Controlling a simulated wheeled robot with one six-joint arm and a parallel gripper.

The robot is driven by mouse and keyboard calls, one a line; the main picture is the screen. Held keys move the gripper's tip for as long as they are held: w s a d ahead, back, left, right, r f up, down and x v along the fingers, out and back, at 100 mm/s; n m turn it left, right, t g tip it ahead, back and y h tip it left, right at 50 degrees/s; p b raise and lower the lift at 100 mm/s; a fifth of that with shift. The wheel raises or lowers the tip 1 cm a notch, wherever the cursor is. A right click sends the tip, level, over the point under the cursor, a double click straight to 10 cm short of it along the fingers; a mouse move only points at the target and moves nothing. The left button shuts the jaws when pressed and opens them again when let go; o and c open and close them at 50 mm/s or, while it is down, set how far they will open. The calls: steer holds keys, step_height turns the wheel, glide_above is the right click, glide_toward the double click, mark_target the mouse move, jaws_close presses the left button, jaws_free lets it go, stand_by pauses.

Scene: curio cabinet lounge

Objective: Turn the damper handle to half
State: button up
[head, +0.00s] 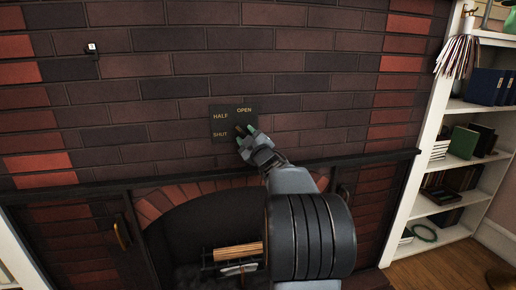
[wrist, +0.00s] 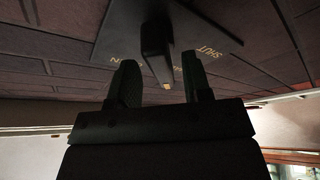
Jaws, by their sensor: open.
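A dark damper plate (head: 222,110) with yellow labels OPEN, HALF and SHUT is fixed to the brick wall. It also shows in the wrist view (wrist: 112,40). The damper handle (wrist: 155,48) is a dark bar with a light brown tip, and in the wrist view its tip shows between the OPEN and HALF labels. I cannot tell its exact setting. My gripper (head: 244,132) is at the plate's lower right in the head view. Its fingers (wrist: 160,80) are open, one on each side of the handle's tip, with gaps visible. My gripper hides most of the handle in the head view.
Below the plate, a dark mantel ledge (head: 92,187) runs across the wall above an arched fireplace holding logs (head: 237,252). A white bookshelf (head: 428,165) stands at right.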

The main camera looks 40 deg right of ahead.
steer(key=v, duration=1.2)
steer(key=shift+s, duration=0.2)
steer(key=shift+a+r, duration=0.1)
steer(key=shift+r, duration=0.1)
steer(key=w+a+r+m+g+h+p, duration=0.15)
steer(key=a+r+m+g+p, duration=0.55)
steer(key=p, duration=0.7)
steer(key=s+a+f+g+y+p, duration=0.1)
steer(key=s+a+g+y+p, duration=0.4)
steer(key=s+a+g+p, duration=0.5)
steer(key=shift+s+a+f+p, duration=0.35)
steer(key=shift+s+a, duration=1.7)
steer(key=shift+a, duration=2.15)
steer(key=shift+m, duration=0.3)
